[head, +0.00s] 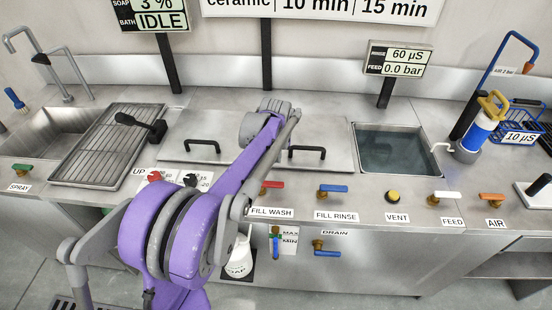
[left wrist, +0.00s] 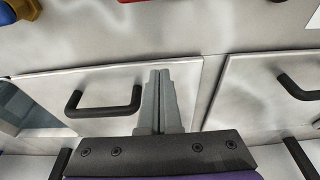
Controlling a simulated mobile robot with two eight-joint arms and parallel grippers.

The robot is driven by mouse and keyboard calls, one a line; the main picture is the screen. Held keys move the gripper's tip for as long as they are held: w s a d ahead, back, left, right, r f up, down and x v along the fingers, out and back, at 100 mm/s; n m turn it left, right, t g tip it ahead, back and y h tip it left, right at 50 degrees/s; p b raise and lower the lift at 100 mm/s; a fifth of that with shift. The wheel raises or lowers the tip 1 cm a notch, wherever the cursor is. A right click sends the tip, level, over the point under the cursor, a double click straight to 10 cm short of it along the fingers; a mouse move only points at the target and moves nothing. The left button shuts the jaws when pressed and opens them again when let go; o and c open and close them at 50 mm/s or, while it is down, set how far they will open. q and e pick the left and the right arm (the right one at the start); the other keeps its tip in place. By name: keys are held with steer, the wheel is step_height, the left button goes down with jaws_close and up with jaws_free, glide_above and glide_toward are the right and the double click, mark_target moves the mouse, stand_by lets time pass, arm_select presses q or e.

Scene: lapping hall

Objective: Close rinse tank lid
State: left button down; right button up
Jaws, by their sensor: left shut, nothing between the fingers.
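The rinse tank (head: 390,157) stands open with dark water showing. The rinse tank lid (head: 335,138), a flat steel plate with a black handle (head: 307,150), lies directly left of the opening in the head view. In the left wrist view, the lid (left wrist: 60,84) and its handle (left wrist: 104,110) appear to the right of the tank opening (left wrist: 20,108). My left gripper (left wrist: 161,73) is shut and empty, over the lid beside the handle and apart from it. In the head view my purple arm hides its fingertips. My right gripper is not in view.
A second steel lid (head: 180,150) with a black handle (head: 203,145) lies to the left. Valves line the front edge, including the blue fill rinse lever (head: 332,188). A blue-white cylinder (head: 480,134) and spout stand right of the tank. A display (head: 397,60) stands behind.

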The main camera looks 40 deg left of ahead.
arm_select(q)
steer(key=p+v, duration=0.1)
steer(key=v, duration=1.1)
steer(key=s+d+f+m+t+p, duration=0.1)
steer(key=s+d+f+m+p, duration=0.1)
steer(key=s+d, duration=0.7)
steer(key=s+d+f+m+t+h+p, duration=0.1)
steer(key=s+d+f+m+p, duration=0.2)
steer(key=s+d, duration=0.7)
steer(key=s+m+p, duration=0.1)
steer(key=s, duration=0.2)
steer(key=shift+t+h, duration=0.3)
steer(key=shift+t, duration=0.1)
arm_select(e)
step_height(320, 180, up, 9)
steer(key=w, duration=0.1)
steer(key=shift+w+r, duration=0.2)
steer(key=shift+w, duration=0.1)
arm_select(q)
steer(key=shift+f, duration=0.15)
